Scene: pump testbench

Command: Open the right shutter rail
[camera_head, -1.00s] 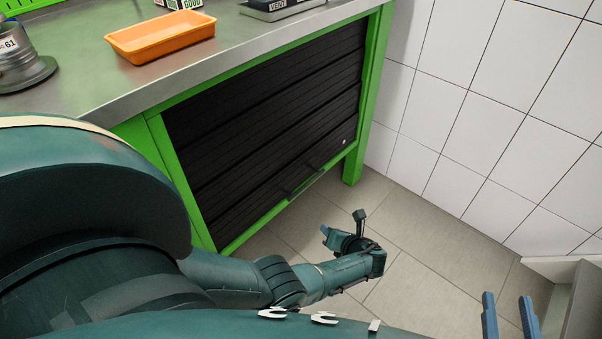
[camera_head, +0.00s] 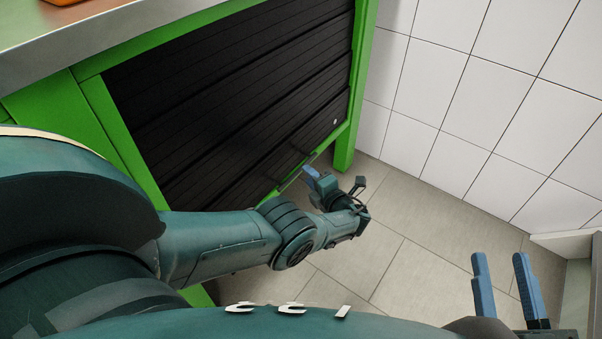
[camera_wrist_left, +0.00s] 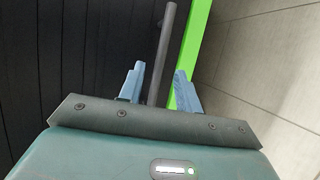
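The shutter (camera_head: 235,95) is a black slatted panel in a green bench frame, and it is down. Its dark bar handle is near the lower edge in the head view; in the left wrist view the handle (camera_wrist_left: 164,45) runs up the picture between my fingers' lines. My left gripper (camera_head: 312,178) is close to the handle's lower right; the left wrist view shows its blue fingers (camera_wrist_left: 158,85) apart, one on each side of the bar. Whether they touch it I cannot tell. My right gripper (camera_head: 503,262) is open and empty over the floor at the lower right.
The green bench leg (camera_head: 352,120) stands right of the shutter. A white tiled wall (camera_head: 470,100) is beyond it. The tiled floor (camera_head: 400,250) is clear between. The grey worktop edge (camera_head: 120,50) overhangs above. A pale low block (camera_head: 570,245) is at the right edge.

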